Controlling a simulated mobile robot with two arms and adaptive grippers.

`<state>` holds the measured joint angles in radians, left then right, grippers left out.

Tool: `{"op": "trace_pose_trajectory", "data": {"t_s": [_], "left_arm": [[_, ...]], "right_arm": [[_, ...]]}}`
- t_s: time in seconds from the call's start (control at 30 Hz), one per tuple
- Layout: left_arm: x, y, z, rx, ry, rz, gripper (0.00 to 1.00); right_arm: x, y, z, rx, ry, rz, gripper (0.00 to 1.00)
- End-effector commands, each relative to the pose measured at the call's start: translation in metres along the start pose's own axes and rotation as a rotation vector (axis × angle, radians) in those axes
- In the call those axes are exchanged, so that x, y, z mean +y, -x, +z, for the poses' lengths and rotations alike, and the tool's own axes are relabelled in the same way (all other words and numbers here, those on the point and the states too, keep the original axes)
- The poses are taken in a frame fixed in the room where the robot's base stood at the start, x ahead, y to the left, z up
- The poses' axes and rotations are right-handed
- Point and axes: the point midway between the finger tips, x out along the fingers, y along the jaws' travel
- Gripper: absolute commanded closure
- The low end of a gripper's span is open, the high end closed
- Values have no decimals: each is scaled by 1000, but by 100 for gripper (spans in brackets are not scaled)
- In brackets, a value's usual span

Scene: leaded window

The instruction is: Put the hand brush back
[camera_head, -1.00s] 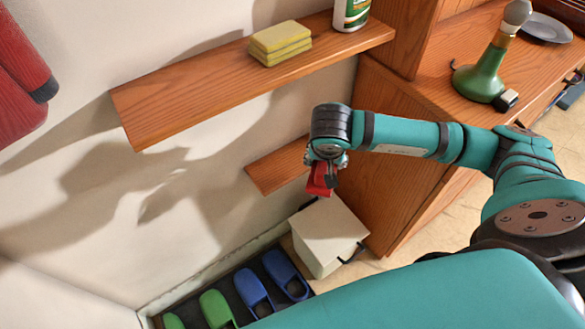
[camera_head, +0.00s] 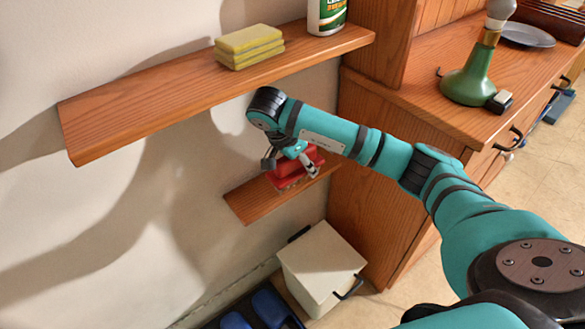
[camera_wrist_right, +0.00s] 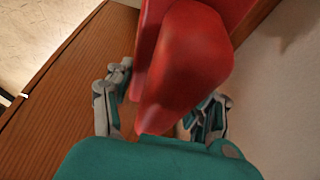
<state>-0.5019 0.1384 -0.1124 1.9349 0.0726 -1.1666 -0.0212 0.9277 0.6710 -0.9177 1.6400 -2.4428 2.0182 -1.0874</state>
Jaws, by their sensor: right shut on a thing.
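The hand brush (camera_head: 296,170) is red and is held at the small lower wall shelf (camera_head: 254,204), over its middle part. My right gripper (camera_head: 291,160) is shut on the brush from above. In the right wrist view the red brush (camera_wrist_right: 188,62) lies between the two fingers of my right gripper (camera_wrist_right: 160,112), with the shelf's brown wood (camera_wrist_right: 60,98) beneath. I cannot tell whether the brush touches the shelf or is just above it. The gripper covers part of the brush. My left gripper is not in view.
A long upper shelf (camera_head: 130,118) holds yellow sponges (camera_head: 249,46) and a bottle (camera_head: 327,14), close beside my right wrist. A wooden cabinet (camera_head: 365,190) stands to the right. A white bin (camera_head: 320,265) and blue slippers (camera_head: 270,308) are below. The lower shelf's left end is bare.

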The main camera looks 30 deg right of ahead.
Motion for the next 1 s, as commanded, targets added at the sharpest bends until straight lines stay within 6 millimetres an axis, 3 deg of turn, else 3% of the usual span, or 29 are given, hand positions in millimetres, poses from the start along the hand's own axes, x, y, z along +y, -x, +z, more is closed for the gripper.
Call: {"op": "trace_pose_trajectory", "data": {"t_s": [0.1, 0.37, 0.5, 0.6, 1.0], "left_arm": [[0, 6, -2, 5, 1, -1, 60], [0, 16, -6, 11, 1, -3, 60], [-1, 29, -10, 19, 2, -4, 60], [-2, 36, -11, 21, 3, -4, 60], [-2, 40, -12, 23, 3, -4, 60]], "right_arm": [[-22, 1, 10, -2, -1, -1, 81], [-43, 1, 21, -2, 0, 0, 81], [-40, -23, 30, -2, 2, 3, 81], [-40, -30, 32, -1, -1, 1, 81], [-41, -33, 32, 1, 0, 0, 81]]}}
